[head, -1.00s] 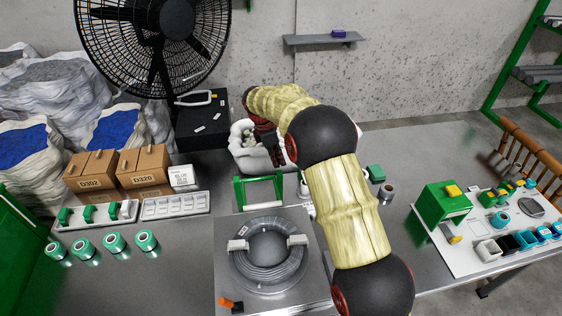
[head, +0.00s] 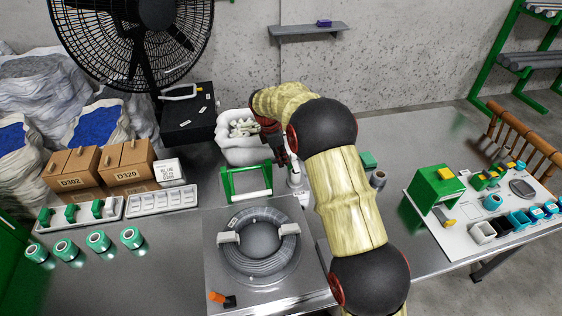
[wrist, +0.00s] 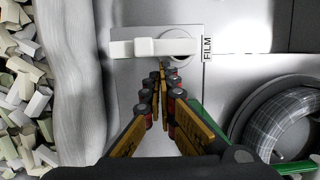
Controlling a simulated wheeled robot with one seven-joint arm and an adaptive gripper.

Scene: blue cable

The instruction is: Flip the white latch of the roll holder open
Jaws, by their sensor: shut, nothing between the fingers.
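The white latch (wrist: 150,48) is a flat bar at the top of the wrist view, lying crosswise. Its right end reaches over a round grey part (wrist: 182,47) of the roll holder, whose light plate (wrist: 165,31) bears the label FILM. My gripper (wrist: 161,72) is shut and empty, with its fingertips just below the bar in the picture. I cannot tell whether they touch it. In the head view my gripper (head: 285,156) is beside a small white part of the holder (head: 297,177), partly hidden by my arm.
A white sack of pale pieces (head: 243,145) stands left of my gripper. A green frame (head: 246,183) stands in front of it, behind a cable coil (head: 260,262) on a metal plate. Cartons (head: 75,170) and trays are at left; a green dispenser (head: 434,190) is at right.

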